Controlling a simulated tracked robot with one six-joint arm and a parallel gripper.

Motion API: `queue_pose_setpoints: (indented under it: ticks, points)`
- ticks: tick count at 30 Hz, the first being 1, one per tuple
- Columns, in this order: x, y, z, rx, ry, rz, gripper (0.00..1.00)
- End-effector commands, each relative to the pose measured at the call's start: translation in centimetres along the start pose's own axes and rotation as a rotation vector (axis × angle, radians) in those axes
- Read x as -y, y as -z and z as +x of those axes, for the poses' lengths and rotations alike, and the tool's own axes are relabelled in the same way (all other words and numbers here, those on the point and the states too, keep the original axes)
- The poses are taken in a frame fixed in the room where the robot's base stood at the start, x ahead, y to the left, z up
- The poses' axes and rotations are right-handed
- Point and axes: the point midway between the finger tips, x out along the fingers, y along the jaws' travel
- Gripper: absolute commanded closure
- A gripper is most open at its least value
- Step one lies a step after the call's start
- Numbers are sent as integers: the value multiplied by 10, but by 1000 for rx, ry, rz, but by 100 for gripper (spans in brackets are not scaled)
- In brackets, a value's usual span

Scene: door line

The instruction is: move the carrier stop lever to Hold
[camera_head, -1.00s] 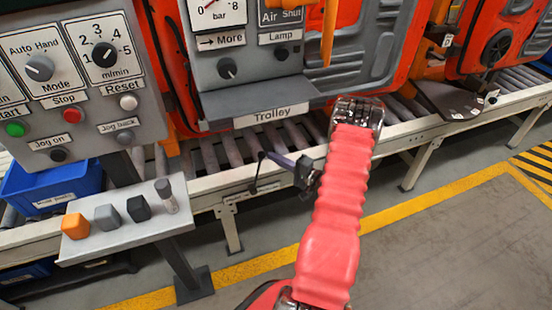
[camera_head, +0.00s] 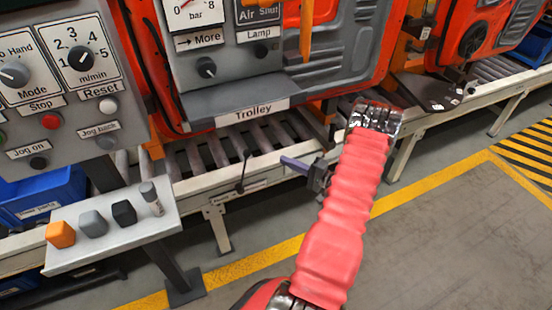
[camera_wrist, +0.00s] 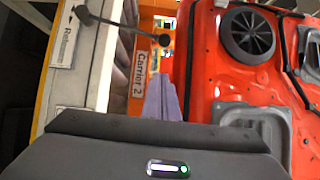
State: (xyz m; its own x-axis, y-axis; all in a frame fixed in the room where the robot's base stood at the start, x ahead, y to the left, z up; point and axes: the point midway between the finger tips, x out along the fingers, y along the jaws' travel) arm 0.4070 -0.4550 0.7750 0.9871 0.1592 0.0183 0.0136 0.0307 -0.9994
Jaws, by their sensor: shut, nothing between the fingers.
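The carrier stop lever is a thin dark rod with a round black knob on the front rail of the roller line. In the wrist view the lever (camera_wrist: 120,28) crosses the upper left, its knob above the fingertips. In the head view the lever (camera_head: 243,172) is small, left of my gripper. A "Release" label (camera_wrist: 66,35) is on the rail beside the lever's pivot in the wrist view; no Hold label is readable. My gripper (camera_head: 284,160) is shut and empty, with a visible gap to the lever. Its purple-grey fingers (camera_wrist: 161,80) point towards the orange "Carrier 2" plate (camera_wrist: 139,75).
A red door (camera_wrist: 235,80) fills the right of the wrist view, close to the fingers. The Trolley panel (camera_head: 235,95) overhangs the rollers. A control panel (camera_head: 60,90) and a small shelf with coloured blocks (camera_head: 90,255) stand left. The floor at right is clear.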

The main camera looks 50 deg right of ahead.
Motion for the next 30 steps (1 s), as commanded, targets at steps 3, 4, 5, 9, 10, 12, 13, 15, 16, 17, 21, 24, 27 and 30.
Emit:
queue_pose_setpoints:
  ticks: [3,4,5,9,10,12,13,15,16,17,21,24,27,30]
  points:
    - [0,0,-17,-1,0,0,100]
    - [0,0,-20,-1,0,0,100]
    - [0,0,-22,0,0,1,100]
    - [0,-1,-29,2,1,1,100]
    - [0,-1,-29,2,1,1,100]
    - [0,-1,-29,3,1,1,100]
    - [0,-1,-29,3,1,1,100]
    - [0,-1,-29,3,1,1,100]
    - [0,-1,-29,3,1,1,100]
    - [0,-1,-29,4,1,1,100]
    - [-2,-4,-25,10,0,5,100]
    - [-12,-12,-20,20,-1,23,100]
    - [-26,-20,-11,15,9,60,100]
    - [-40,-26,-2,-8,35,123,100]
